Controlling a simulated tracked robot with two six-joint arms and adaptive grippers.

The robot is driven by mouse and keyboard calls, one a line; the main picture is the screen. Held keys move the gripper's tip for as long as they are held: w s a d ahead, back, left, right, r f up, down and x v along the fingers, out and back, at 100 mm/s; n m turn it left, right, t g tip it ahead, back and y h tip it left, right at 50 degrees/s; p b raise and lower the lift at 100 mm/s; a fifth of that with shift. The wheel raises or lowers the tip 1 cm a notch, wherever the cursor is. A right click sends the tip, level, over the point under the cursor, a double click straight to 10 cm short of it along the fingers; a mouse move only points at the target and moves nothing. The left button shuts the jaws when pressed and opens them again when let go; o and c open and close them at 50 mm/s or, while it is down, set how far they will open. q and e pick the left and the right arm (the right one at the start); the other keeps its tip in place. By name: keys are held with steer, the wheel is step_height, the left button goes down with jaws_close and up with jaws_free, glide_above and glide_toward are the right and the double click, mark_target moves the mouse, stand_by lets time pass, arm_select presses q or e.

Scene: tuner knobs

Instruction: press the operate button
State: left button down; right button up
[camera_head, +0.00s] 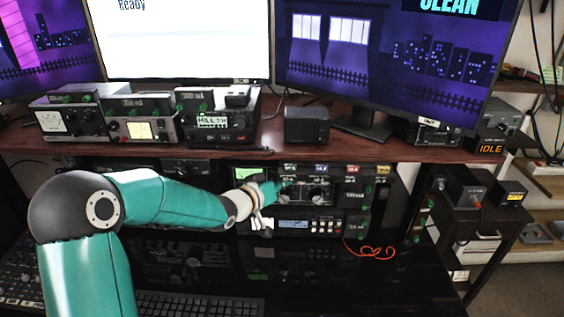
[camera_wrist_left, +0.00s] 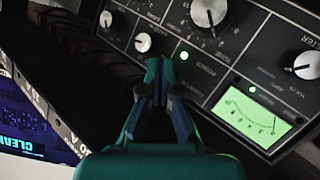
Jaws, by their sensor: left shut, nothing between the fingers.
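My left gripper (camera_head: 278,189) reaches in from the left, in front of the radio rack (camera_head: 353,200) under the desk shelf. In the left wrist view its fingers (camera_wrist_left: 160,70) are shut together and empty. The tips are close to a dark tuner panel (camera_wrist_left: 225,70), beside a lit green light (camera_wrist_left: 184,55). I cannot tell whether the tips touch the panel. No operate button can be made out clearly; small labels are unreadable and the fingers cover part of the panel. My right gripper is not in view.
The panel has white knobs (camera_wrist_left: 209,12) and a green-lit meter (camera_wrist_left: 262,113). A wooden shelf (camera_head: 395,147) with radios and monitors (camera_head: 180,40) overhangs the rack. A red cable (camera_head: 370,252) lies on the black desk. A small IDLE display (camera_head: 490,149) is at right.

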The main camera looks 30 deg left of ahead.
arm_select(q)
steer(key=s+d+b, duration=0.2)
steer(key=s, duration=0.1)
steer(key=s+d, duration=0.1)
steer(key=s, duration=0.1)
steer(key=shift+b, duration=0.4)
stand_by(0.3)
